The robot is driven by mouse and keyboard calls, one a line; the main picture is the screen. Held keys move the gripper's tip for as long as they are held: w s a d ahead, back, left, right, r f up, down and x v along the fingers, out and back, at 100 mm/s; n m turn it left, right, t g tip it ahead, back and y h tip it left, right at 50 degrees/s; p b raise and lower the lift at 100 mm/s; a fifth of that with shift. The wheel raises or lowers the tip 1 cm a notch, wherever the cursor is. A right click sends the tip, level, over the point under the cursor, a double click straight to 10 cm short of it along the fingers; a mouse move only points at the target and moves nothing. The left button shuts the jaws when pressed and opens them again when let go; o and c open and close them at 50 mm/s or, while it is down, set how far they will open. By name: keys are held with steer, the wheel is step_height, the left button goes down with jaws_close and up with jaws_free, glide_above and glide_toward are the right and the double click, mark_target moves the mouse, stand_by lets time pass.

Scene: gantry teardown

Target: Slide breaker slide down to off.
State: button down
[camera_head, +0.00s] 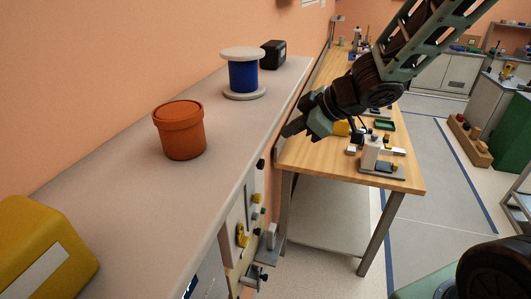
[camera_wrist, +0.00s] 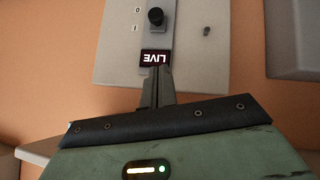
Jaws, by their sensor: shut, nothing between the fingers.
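The breaker slide's black knob (camera_wrist: 155,17) sits in a slot on a pale strip of a grey panel (camera_wrist: 105,50) in the wrist view. The marks O and I stand beside it, with O at the upper side of the picture. A dark window (camera_wrist: 156,57) reads LIVE, upside down in this view. My gripper (camera_wrist: 157,72) is shut and empty, its tips just below the LIVE window in the picture and apart from the knob. Whether the tips touch the panel I cannot tell. In the head view my gripper (camera_head: 287,131) is near the shelf edge; I cannot make out the slide there.
A long shelf (camera_head: 110,215) carries an orange pot (camera_head: 181,132), a blue spool (camera_head: 243,74), a black object (camera_head: 273,54) and a yellow case (camera_head: 40,250). Below its edge are a yellow handle (camera_head: 242,236) and small fittings. A wooden bench (camera_head: 320,165) stands beyond.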

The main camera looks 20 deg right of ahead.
steer(key=s+d+f+b+x, duration=0.1)
steer(key=d+f+b+x, duration=0.1)
steer(key=x, duration=1)
steer(key=shift+w+a+f, duration=0.2)
steer(key=shift+w+f, duration=0.05)
steer(key=shift+b, duration=0.3)
step_height(320, 180, down, 6)
steer(key=b, duration=0.4)
steer(key=shift+s+r, duration=0.1)
steer(key=shift+r, duration=0.05)
steer(key=shift+r, duration=0.1)
